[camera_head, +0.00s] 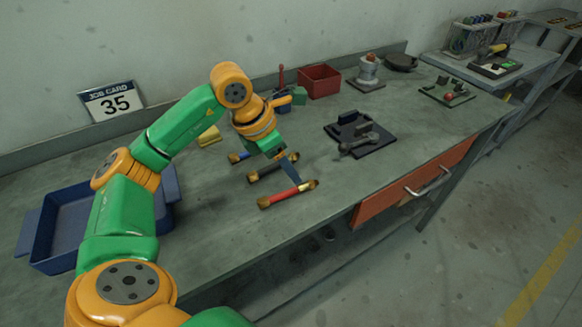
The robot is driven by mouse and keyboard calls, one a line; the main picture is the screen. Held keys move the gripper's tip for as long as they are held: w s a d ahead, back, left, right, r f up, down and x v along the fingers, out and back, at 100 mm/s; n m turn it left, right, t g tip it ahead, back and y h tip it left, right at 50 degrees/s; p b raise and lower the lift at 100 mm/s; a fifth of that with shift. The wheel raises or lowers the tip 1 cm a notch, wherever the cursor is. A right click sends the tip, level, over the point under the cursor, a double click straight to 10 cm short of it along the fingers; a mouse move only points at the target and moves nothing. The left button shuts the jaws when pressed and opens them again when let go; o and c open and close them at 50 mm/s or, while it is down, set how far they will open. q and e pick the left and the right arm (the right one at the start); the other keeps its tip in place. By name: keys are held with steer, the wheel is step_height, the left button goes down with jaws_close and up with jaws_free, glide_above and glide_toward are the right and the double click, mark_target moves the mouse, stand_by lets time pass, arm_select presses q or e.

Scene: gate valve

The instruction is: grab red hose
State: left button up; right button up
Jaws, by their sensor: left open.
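The red hose (281,197) is a short red piece with brass-coloured ends, lying on the workbench near its front edge. My left gripper (291,170) reaches down from behind, with its fingers just above or beside the right part of the red hose. It is open. I cannot tell whether a finger touches the hose. A dark hose (265,171) with brass ends lies just behind, partly covered by the gripper. A blue hose (238,157) lies further back, mostly hidden by my left arm. My right gripper is not in view.
A blue tray (60,262) sits at the left, partly behind my arm. A dark mat (377,143) with tools lies to the right. A red bin (320,80) and a valve part (368,72) stand at the back. An orange drawer (385,197) is under the bench edge.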

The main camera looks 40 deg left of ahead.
mark_target(298, 187)
arm_select(q)
steer(key=shift+w+a+f, duration=0.1)
steer(key=shift+a+f, duration=0.15)
steer(key=shift+f, duration=0.05)
steer(key=shift+s+d+f+p, duration=0.2)
steer(key=shift+d+f+p, duration=0.1)
steer(key=shift+d+f, duration=0.15)
steer(key=shift+s+d+f+p, duration=0.15)
steer(key=shift+d+f+p, duration=0.2)
steer(key=shift+d, duration=0.15)
steer(key=x, duration=0.3)
steer(key=shift+w+a+f, duration=0.1)
steer(key=shift+f, duration=0.2)
steer(key=shift+w+a+f, duration=0.1)
steer(key=shift+w+f, duration=0.05)
steer(key=c, duration=0.7)
jaws_close()
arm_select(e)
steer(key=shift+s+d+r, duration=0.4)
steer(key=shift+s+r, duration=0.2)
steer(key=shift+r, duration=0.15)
